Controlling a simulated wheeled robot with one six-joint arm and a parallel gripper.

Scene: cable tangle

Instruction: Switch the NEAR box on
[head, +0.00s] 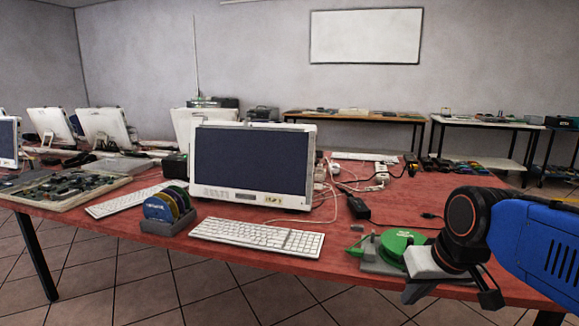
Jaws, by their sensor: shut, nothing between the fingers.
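My gripper (414,290) hangs at the lower right, over the near right part of the red table (215,265). It is shut, and nothing shows held in it. A small black box (358,207) lies right of the monitor, with a dark cable near it. White power pieces (381,172) lie farther back among tangled white and black cables. I cannot tell which of these is the near box. No switch position can be made out. My gripper is apart from both, nearer the table's front edge.
A green round device (399,243) on a grey base stands just left of my gripper. A monitor (253,162), a white keyboard (258,237) and a rack of coloured discs (167,207) fill the table's middle.

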